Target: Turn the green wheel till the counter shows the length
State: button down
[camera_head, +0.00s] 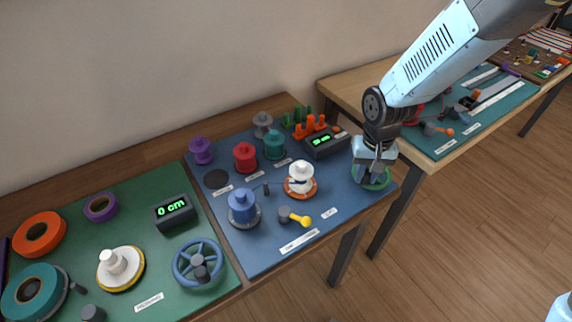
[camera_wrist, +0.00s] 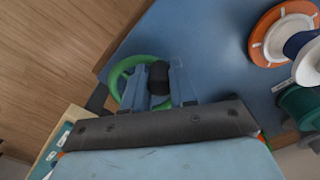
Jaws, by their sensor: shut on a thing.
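The green wheel (camera_head: 374,187) lies at the right front corner of the blue mat, partly hidden under my gripper (camera_head: 371,172). The wrist view shows part of its green rim (camera_wrist: 117,76) and a dark round grip (camera_wrist: 158,75) between my fingers. My gripper (camera_wrist: 160,84) is shut on this dark grip. A dark counter box (camera_head: 326,142) with small green lit figures stands behind and to the left of the wheel. Its figures are too small to read surely.
A white spool on an orange disc (camera_head: 299,190) and a blue spool (camera_head: 243,207) stand left of the wheel. A yellow-ended crank (camera_head: 299,218) is near the front edge. Another counter (camera_head: 174,212) on the green mat shows 0 cm. Open floor lies right of the table.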

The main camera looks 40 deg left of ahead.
jog(key=w+a, duration=0.3)
jog(key=a, duration=0.1)
jog(key=shift+w+f, duration=0.1)
jog(key=shift+w, duration=0.15)
jog(key=w, duration=0.2)
jog(key=w+d, duration=0.1)
jog(key=w, duration=0.1)
jog(key=shift+w+d, duration=0.2)
jog(key=shift+w, duration=0.2)
jog(key=d, duration=0.5)
jog(key=shift+w+d, duration=0.35)
jog(key=s+d, duration=0.1)
jog(key=s, duration=0.1)
jog(key=s+d, duration=0.1)
jog(key=s, duration=0.1)
jog(key=shift+s+d, duration=0.15)
jog(key=shift+d, duration=0.05)
jog(key=shift+s+a, duration=0.2)
jog(key=shift+s, duration=0.75)
